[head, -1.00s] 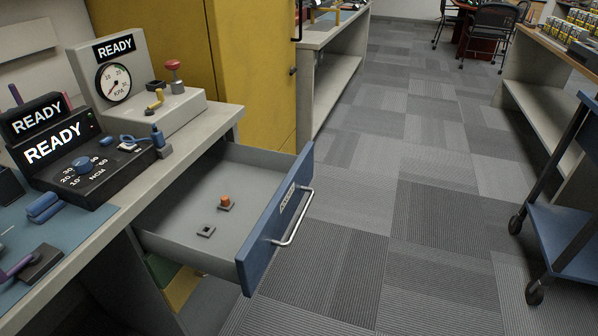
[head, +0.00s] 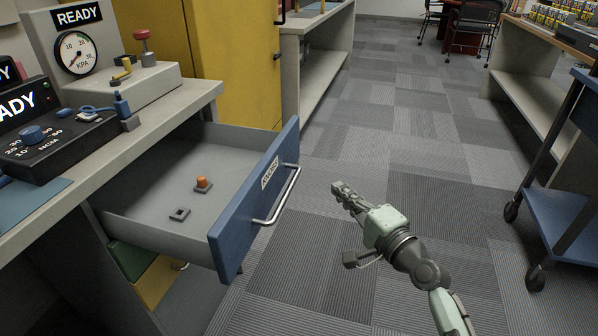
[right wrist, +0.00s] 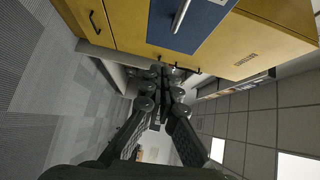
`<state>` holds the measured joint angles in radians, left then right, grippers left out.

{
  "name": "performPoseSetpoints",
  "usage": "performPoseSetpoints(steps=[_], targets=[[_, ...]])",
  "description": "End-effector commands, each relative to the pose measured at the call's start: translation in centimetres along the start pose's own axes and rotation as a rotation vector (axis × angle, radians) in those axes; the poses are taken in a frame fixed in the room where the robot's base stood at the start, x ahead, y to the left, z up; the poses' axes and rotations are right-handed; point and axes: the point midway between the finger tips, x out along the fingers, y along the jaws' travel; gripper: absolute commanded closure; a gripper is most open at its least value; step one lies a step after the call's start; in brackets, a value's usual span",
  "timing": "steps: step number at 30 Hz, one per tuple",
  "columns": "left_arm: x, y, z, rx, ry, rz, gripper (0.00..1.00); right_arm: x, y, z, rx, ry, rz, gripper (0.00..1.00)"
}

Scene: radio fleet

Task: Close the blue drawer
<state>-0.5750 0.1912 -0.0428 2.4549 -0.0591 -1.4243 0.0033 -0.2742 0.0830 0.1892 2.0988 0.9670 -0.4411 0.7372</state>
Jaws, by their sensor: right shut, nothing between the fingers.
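The blue drawer (head: 245,215) stands pulled out from under the workbench, its blue front facing the aisle with a silver bar handle (head: 281,196). Inside its grey tray lie a small part with an orange top (head: 202,183) and a small dark square part (head: 180,214). My right gripper (head: 337,187) is shut and empty, to the right of the handle and apart from it. The right wrist view shows the fingers (right wrist: 163,72) together, with the blue drawer front (right wrist: 190,22) and its handle at the top. My left gripper is not in view.
The workbench (head: 150,108) carries a pressure gauge unit and a black torque tester (head: 60,140). A yellow cabinet (head: 235,60) stands behind the drawer. A blue cart (head: 560,210) is at the right. The carpeted floor between is clear.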

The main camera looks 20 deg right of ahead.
Motion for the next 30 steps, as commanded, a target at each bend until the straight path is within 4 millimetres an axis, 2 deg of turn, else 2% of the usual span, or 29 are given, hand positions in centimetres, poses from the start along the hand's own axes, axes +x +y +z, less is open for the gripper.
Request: performPoseSetpoints(steps=[3, 8, 13, 19, 24, 30], targets=[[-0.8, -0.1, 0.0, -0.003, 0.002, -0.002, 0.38, 0.3, -1.4, -0.3, 0.045, 0.008, -0.041, 1.00], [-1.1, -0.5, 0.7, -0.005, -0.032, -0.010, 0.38, 2.4, -1.8, -0.3, 0.045, 0.007, -0.042, 1.00], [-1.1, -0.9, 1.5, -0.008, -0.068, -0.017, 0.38, 6.0, -1.8, -0.3, 0.044, 0.007, -0.041, 1.00], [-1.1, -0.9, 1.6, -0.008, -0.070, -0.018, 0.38, 10.2, -1.9, -0.3, 0.043, 0.005, -0.039, 1.00], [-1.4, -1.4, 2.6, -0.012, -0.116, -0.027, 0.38, 11.8, -1.9, 1.6, 0.043, 0.006, -0.037, 1.00], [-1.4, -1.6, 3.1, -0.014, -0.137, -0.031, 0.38, 12.7, -1.9, 2.5, 0.040, 0.006, -0.035, 1.00]])
